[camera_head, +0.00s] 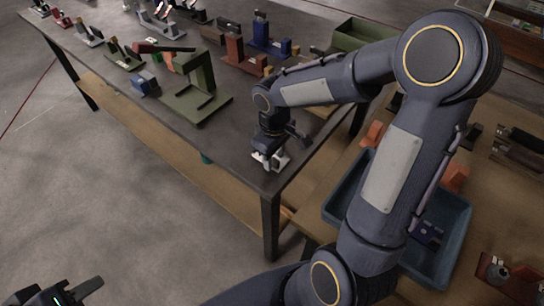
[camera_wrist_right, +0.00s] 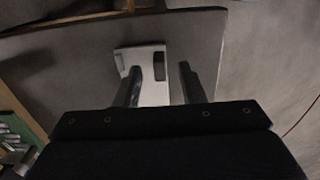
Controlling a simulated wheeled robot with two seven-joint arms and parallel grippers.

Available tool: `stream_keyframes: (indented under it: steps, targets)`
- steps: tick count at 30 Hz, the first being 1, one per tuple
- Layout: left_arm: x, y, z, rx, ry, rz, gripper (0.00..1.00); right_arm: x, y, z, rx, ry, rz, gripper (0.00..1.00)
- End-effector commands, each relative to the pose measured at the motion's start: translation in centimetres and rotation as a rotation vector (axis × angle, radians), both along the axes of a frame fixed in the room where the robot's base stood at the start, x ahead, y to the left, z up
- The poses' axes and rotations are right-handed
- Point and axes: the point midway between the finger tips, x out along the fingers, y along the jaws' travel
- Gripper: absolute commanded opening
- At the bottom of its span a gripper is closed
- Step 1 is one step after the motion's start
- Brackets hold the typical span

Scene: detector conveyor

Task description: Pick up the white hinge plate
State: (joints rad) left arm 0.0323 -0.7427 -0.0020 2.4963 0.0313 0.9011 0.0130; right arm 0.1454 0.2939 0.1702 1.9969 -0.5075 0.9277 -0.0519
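The white hinge plate (camera_head: 272,160) lies on the near right corner of the dark table, partly hidden under my right gripper (camera_head: 275,150). In the right wrist view the white hinge plate (camera_wrist_right: 153,62) shows a pale flat piece with dark openings. My right gripper (camera_wrist_right: 160,82) is open there, with its two fingers apart. The left finger overlaps the plate in the picture, and the right finger is beside it with a gap. I cannot tell whether either finger touches it. My left gripper (camera_head: 55,292) is at the bottom left, empty, its fingers apart, away from the table.
A green bracket part (camera_head: 195,85) stands on the dark table (camera_head: 225,150), with several red, blue and grey parts farther back. A blue tray (camera_head: 455,222) sits on a brown surface at right, behind my right arm. A green bin (camera_head: 358,33) is at the back.

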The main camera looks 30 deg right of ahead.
Motion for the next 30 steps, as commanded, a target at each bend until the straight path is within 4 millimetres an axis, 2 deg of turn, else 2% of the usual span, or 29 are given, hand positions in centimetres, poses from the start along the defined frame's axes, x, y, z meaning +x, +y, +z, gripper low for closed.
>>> stream_keyframes:
  steps: [6,15,26,30]
  targets:
    - [0.00,-0.01,-0.01,0.000,0.000,0.000,0.36,-0.01,-0.01,-0.10,0.000,0.000,-0.001,0.36]
    - [0.00,-0.01,-0.01,0.000,0.000,0.000,0.36,0.01,0.00,-0.07,0.000,-0.001,-0.001,0.00]
    - [0.00,0.00,0.01,0.000,0.000,0.000,0.36,0.04,0.01,0.02,0.001,-0.002,-0.001,0.00]
    - [0.00,0.00,0.07,0.000,0.000,0.000,0.36,0.11,0.00,0.60,0.000,-0.004,-0.001,0.00]
